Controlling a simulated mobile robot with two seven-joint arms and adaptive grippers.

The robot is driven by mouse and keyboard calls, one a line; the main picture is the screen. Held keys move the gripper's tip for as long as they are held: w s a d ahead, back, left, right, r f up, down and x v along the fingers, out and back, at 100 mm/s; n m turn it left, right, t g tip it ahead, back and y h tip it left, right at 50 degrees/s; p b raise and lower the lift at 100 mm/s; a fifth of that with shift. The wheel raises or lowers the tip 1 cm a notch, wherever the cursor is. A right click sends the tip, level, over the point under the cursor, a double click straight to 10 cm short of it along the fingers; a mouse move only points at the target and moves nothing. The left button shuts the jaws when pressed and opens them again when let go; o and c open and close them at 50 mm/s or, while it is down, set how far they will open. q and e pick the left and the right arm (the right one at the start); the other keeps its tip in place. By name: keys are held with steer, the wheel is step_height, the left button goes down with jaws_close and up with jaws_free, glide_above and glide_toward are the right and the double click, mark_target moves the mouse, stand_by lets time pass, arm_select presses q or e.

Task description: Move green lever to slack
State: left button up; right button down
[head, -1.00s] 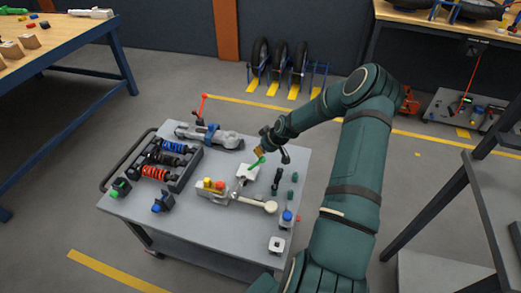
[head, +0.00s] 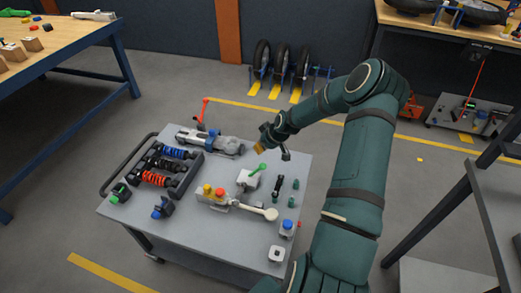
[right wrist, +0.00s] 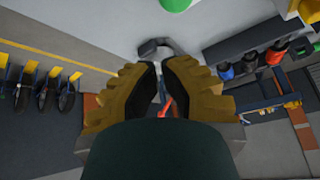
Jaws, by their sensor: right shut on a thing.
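The green lever (head: 257,170) sticks up at a slant from a pale block (head: 247,179) on the grey cart top, its tip toward the upper right. My right gripper (head: 259,148) is just above and behind the lever tip in the head view, with a visible gap between them. In the right wrist view, its yellow-brown fingers (right wrist: 161,75) are drawn close together; what lies between them cannot be made out. A green rounded end (right wrist: 175,4), likely the lever's, shows at the top edge, outside the fingers. My left gripper is not in view.
On the cart (head: 190,252), a rack of coil shocks (head: 165,166) stands left and a grey cylindrical part (head: 210,141) lies behind. A block with red and yellow knobs (head: 213,194) and a pale round-ended arm (head: 270,213) are in front of the lever.

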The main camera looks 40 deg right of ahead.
steer(key=s+d+r+p, duration=0.1)
steer(key=s+r, duration=0.3)
steer(key=s, duration=0.2)
steer(key=shift+d+r+p, duration=0.25)
steer(key=shift+d+p, duration=0.05)
steer(key=shift+s, duration=0.1)
